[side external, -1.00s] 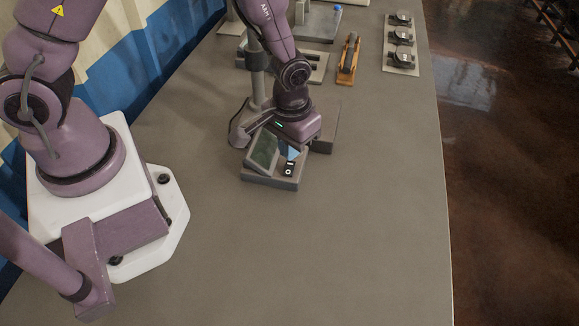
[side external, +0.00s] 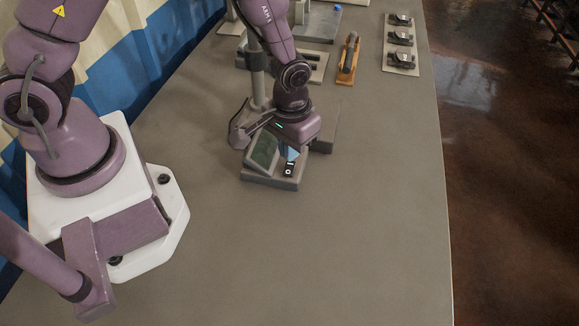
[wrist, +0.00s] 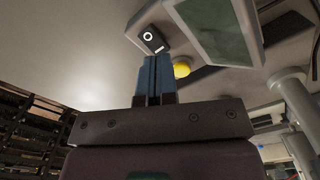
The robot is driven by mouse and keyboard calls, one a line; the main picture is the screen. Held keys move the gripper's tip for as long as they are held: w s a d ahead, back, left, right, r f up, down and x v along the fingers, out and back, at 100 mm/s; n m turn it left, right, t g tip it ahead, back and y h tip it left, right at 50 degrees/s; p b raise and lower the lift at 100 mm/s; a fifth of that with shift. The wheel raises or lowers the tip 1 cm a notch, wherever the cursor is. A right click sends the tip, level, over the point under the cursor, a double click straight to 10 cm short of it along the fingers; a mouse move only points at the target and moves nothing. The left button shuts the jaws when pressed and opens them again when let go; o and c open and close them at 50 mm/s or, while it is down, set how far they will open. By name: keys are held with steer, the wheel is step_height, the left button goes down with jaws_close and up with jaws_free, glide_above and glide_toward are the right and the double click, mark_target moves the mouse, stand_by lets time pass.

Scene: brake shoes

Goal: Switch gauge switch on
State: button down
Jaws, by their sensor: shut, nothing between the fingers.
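The gauge (side external: 272,181) is a grey box on the table with a tilted dark green screen (side external: 263,152). Its switch is a small black rocker (side external: 289,169) with white marks, on the base to the right of the screen. In the wrist view the switch (wrist: 147,40) lies just beyond the fingertips, and the green screen (wrist: 215,30) is at upper right. My gripper (side external: 291,155) is shut and empty, its blue fingers pointing down over the base close to the switch. In the wrist view the gripper (wrist: 154,58) ends at the switch's near edge; I cannot tell whether they touch.
A yellow round part (wrist: 182,68) shows beside the fingers. A grey post stand (side external: 257,85) rises behind the gauge. A wooden-based tool (side external: 349,58) and a plate with dark parts (side external: 401,45) lie farther back. The table's front and right are clear.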

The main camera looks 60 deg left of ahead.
steer(key=shift+f, duration=1.15)
stand_by(0.4)
steer(key=shift+r, duration=3.55)
steer(key=s+a+r+m+t, duration=0.1)
steer(key=s+r, duration=0.3)
steer(key=r, duration=0.4)
steer(key=s+a+r+m+t, duration=0.1)
steer(key=s+a+r+t, duration=0.1)
steer(key=r, duration=0.6)
steer(key=s+a+r+m+t, duration=0.1)
steer(key=s+a+r+t, duration=0.1)
steer(key=s+r, duration=0.5)
steer(key=shift+a+r+t, duration=0.3)
steer(key=shift+a+r, duration=0.3)
steer(key=shift+a, duration=0.15)
steer(key=shift+d, duration=0.1)
